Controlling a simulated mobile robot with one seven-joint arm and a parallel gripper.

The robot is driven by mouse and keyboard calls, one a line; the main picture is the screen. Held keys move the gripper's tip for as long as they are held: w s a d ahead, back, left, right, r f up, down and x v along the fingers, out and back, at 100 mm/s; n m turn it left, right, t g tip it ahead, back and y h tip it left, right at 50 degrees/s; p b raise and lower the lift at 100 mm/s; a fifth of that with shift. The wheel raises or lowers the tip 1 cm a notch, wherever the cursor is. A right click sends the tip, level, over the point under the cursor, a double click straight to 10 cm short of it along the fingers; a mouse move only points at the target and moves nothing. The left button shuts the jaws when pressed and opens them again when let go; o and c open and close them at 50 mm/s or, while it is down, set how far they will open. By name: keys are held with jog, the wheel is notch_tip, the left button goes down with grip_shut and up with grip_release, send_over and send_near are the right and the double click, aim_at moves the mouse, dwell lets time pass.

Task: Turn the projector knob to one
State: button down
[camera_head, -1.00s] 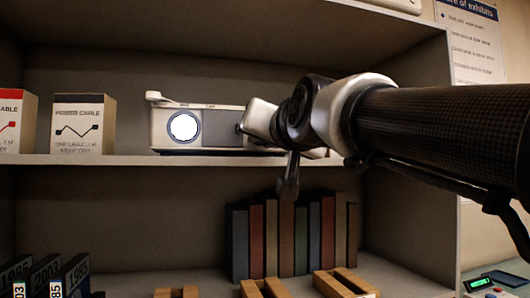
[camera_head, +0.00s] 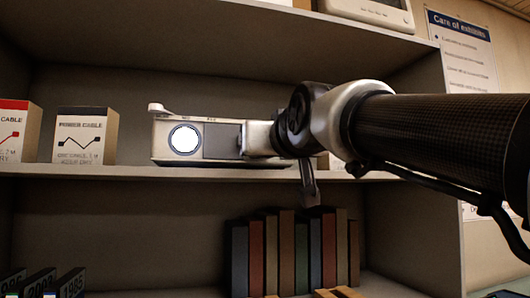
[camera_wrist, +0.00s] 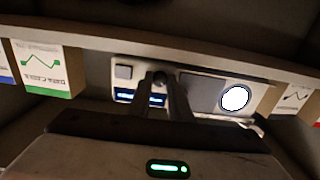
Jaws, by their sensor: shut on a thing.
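The projector (camera_head: 222,142) is a pale box with a grey panel and a bright round lens, standing on the middle shelf. In the wrist view the projector (camera_wrist: 200,92) also shows a small square button and blue-lit displays beside my fingers. My gripper (camera_head: 244,140) reaches in from the right at the projector's right part. In the wrist view my gripper (camera_wrist: 161,82) is shut on the small dark knob (camera_wrist: 160,76), which shows between the fingertips. The knob's markings and setting cannot be read. In the head view my gripper hides the knob.
Power cable boxes (camera_head: 85,136) stand left of the projector on the shelf (camera_head: 120,172). A green-labelled box (camera_wrist: 48,66) stands on the projector's other side. Several books (camera_head: 290,250) stand on the shelf below. A pale device (camera_head: 370,12) sits on the shelf above.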

jog(key=c, duration=1.9)
grip_release()
jog(key=shift+s, duration=0.1)
jog(key=b+v, duration=0.2)
jog(key=v, duration=1.5)
jog(key=shift+s+r, duration=0.1)
jog(key=shift+s, duration=0.05)
